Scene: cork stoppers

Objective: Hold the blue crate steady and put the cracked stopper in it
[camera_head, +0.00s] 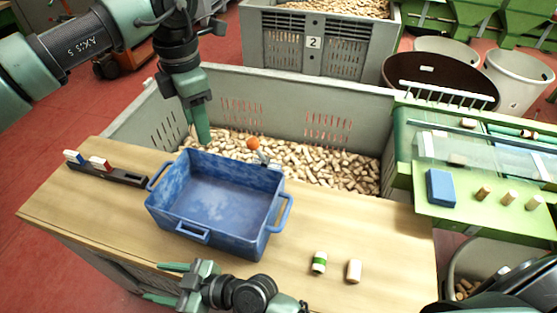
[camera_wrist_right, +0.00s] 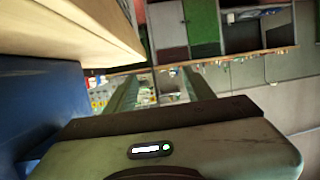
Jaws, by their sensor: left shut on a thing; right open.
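The blue crate (camera_head: 212,205) stands on the wooden bench, open at the top and empty inside. A stopper with a green band (camera_head: 319,262) and a plain pale stopper (camera_head: 354,271) stand on the bench to the right of the crate. I cannot make out a crack on either. My right gripper (camera_head: 166,282) is open and empty, in front of the crate; the right wrist view shows its two fingers apart (camera_wrist_right: 157,88).
A grey bin full of corks (camera_head: 330,122) lies behind the bench, with an orange ball (camera_head: 253,143) in it. A dark rack (camera_head: 106,172) is at the bench's left. A green ledge (camera_head: 465,215) on the right carries a blue block (camera_head: 440,188) and several stoppers.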

